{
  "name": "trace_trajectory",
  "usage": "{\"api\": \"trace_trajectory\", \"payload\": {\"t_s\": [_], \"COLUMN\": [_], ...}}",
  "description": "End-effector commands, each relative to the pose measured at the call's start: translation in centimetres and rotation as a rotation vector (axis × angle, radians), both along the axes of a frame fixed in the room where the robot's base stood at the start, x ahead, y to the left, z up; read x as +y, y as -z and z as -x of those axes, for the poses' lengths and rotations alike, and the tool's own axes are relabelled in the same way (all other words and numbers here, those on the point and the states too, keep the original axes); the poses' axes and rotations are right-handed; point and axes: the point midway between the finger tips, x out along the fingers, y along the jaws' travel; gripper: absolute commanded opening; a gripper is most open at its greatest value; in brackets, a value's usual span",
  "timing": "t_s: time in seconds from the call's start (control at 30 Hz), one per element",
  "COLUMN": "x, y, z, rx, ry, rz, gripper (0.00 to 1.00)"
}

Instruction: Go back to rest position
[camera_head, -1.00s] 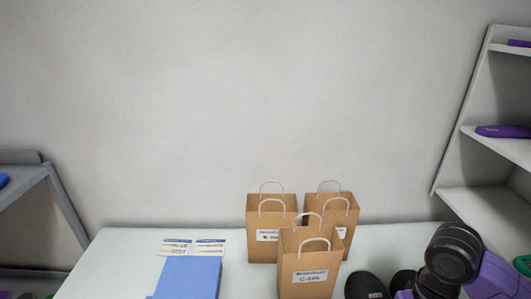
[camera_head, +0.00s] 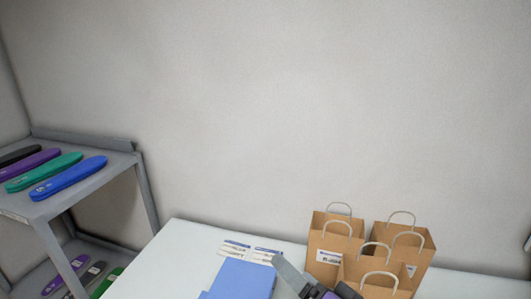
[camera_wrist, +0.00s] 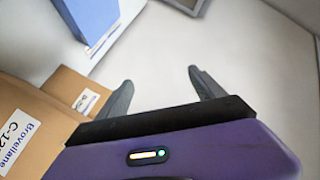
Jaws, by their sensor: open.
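In the head view, part of my purple and dark arm shows at the bottom edge, in front of the paper bags. A brown paper bag (camera_wrist: 22,125) with a printed label is close on the left of the gripper in the wrist view. The gripper's fingers do not touch anything that I can see.
Several paper bags (camera_head: 332,242) with handles stand at the right of the table (camera_head: 185,255). A blue box (camera_head: 243,280) and white label cards (camera_head: 236,249) lie left of them. The wall behind is bare.

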Motion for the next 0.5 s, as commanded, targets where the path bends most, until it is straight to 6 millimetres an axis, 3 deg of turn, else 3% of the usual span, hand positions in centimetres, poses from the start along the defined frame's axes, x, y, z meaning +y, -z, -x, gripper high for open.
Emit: {"api": "trace_trajectory", "payload": {"t_s": [0.07,0.27,0.5], "x": [0.6,-0.3,-2.9], "y": [0.5,3.4,8.4], "z": [1.2,5.2,13.2], "rx": [-0.02,-0.041,-0.02], "ry": [0.058,0.224,0.38], "rz": [-0.044,-0.06,0.075], "gripper": [0.79,0.79,0.79]}}
